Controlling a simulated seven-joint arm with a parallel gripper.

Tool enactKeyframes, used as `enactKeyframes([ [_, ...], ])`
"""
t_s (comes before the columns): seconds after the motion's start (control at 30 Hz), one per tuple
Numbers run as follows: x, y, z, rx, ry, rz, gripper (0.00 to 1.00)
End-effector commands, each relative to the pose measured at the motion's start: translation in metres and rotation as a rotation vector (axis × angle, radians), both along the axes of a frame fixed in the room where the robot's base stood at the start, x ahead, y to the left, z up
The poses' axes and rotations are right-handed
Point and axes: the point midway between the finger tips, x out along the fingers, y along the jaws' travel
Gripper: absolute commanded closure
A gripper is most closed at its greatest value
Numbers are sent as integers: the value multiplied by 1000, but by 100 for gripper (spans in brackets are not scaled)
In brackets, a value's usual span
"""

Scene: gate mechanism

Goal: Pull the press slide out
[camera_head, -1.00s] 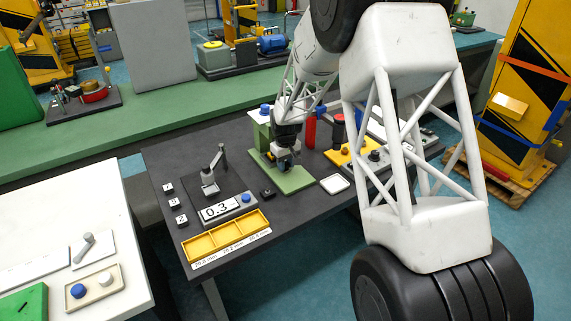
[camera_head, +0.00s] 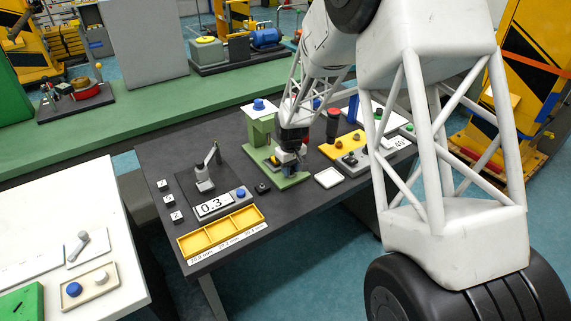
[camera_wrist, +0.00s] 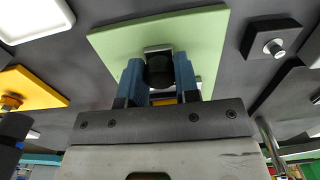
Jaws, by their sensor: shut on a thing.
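The green press (camera_head: 258,132) stands on the dark table, with a blue knob (camera_head: 259,104) on top. Its green base plate also fills the upper middle of the wrist view (camera_wrist: 115,45). My gripper (camera_head: 290,160) is low over the front of this plate. In the wrist view my blue fingers (camera_wrist: 159,75) are shut on a dark round knob (camera_wrist: 159,68), which I take to be the press slide's handle. A light metal piece shows just behind the knob. The slide's body is mostly hidden by my gripper and arm.
A small black button box (camera_head: 262,188) and a white square tray (camera_head: 328,178) flank the plate. A yellow plate (camera_head: 345,144) and control box (camera_head: 355,161) stand right.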

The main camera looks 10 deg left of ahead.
Motion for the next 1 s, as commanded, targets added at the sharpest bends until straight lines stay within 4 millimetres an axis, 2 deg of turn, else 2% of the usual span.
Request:
enactKeyframes([
  [0.5,-39,-40,1,1,-1,-1,100],
  [0.9,-44,-44,0,-1,1,-1,100],
  [0.93,-44,-44,0,-1,2,-1,67],
  [1.0,-44,-44,0,-1,2,-1,57],
])
